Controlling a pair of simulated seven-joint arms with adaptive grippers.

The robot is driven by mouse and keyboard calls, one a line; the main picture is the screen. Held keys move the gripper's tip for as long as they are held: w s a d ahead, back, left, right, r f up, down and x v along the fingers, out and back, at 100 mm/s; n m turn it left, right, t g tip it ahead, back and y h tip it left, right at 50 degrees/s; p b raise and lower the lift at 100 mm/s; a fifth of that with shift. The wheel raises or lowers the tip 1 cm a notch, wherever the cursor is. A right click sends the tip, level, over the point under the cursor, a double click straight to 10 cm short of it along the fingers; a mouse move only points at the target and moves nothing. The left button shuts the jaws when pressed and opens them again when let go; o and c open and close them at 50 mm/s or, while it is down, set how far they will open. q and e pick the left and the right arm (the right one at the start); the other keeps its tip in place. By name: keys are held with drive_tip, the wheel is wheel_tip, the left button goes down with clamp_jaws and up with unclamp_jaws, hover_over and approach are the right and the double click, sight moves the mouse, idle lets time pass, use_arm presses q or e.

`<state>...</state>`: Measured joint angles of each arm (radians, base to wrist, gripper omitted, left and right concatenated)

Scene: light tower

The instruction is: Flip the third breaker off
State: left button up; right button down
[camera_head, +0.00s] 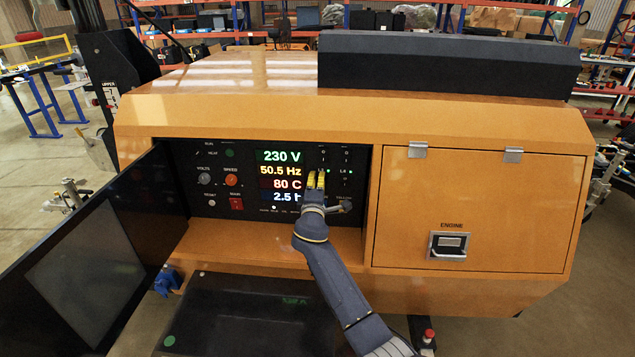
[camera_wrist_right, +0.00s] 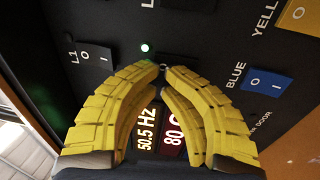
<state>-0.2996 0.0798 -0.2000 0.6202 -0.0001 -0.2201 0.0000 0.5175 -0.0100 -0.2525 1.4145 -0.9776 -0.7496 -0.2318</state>
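The dark control panel (camera_head: 215,175) is set in the orange machine body, with a small group of switches (camera_head: 347,158) on its right side. My right gripper (camera_head: 317,172) has its yellow fingers in front of this group. In the right wrist view, its fingertips (camera_wrist_right: 163,69) nearly meet, beside a dark switch partly hidden behind them. A switch marked L1 (camera_wrist_right: 90,55) is left of them, and a small light (camera_wrist_right: 145,48) glows above. I cannot read which number the switch at the tips has, or tell whether they touch it. My left gripper is out of view.
A black door (camera_head: 85,245) with a window stands open on the left. The display (camera_head: 281,176) shows 230 V, 50.5 Hz and 80 C. A blue switch (camera_wrist_right: 266,83) and a yellow switch (camera_wrist_right: 300,14) lie right of my fingers. The closed engine door (camera_head: 475,210) is right.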

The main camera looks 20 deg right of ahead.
drive_tip(key=shift+w+r, duration=0.1)
drive_tip(key=shift+r, duration=0.2)
drive_tip(key=shift+s+a, duration=0.2)
drive_tip(key=shift+s, duration=0.1)
drive_tip(key=r+v, duration=0.1)
drive_tip(key=v, duration=1.2)
drive_tip(key=shift+s+r, duration=0.25)
drive_tip(key=shift+r, duration=0.3)
